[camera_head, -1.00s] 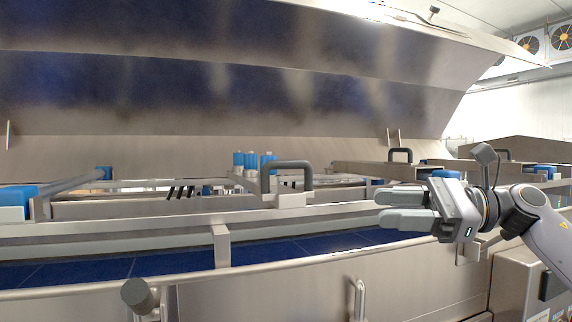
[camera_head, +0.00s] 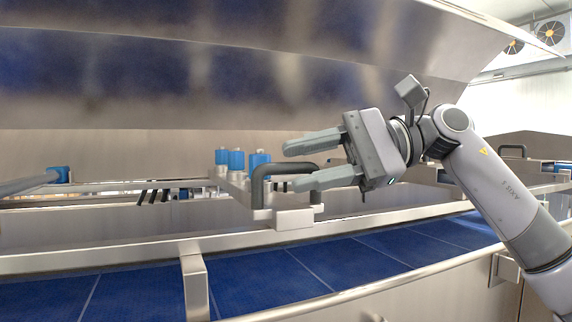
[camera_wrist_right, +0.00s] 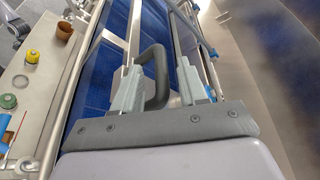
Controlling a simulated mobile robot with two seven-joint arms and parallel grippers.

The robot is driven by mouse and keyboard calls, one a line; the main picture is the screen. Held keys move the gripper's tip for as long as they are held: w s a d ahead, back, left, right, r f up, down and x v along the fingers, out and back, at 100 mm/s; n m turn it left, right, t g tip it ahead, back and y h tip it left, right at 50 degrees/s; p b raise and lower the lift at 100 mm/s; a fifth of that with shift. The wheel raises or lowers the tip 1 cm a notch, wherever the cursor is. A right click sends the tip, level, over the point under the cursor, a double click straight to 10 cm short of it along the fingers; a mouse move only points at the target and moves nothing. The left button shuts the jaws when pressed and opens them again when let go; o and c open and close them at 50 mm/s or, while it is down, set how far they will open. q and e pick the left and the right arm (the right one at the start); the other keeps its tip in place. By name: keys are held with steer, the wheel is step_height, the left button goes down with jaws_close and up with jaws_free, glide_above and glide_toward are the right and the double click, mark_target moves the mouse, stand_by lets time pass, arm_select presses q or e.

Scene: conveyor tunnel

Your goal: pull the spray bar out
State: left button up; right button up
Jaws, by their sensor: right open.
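The spray bar has a dark loop handle (camera_head: 258,190) on a pale metal end block (camera_head: 294,219) at the near rail of the tunnel; its metal bar (camera_head: 236,184) runs back from there. My right gripper (camera_head: 291,166) is open at the handle, with one finger above and one lower, in front of it. In the right wrist view the handle (camera_wrist_right: 159,82) stands between the two spread fingers (camera_wrist_right: 152,75), with a visible gap on the left side. I cannot tell whether the right finger touches it. My left gripper is not in view.
A blue conveyor belt (camera_head: 260,282) runs below the metal rail (camera_head: 120,258), with an upright post (camera_head: 195,287) in front. Several blue caps (camera_head: 236,159) stand behind the handle. The raised hood (camera_head: 180,90) hangs above.

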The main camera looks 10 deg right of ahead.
mark_target(298, 167)
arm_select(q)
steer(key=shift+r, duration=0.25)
arm_select(e)
steer(key=shift+x, duration=1.55)
steer(key=shift+f, duration=0.1)
jaws_close()
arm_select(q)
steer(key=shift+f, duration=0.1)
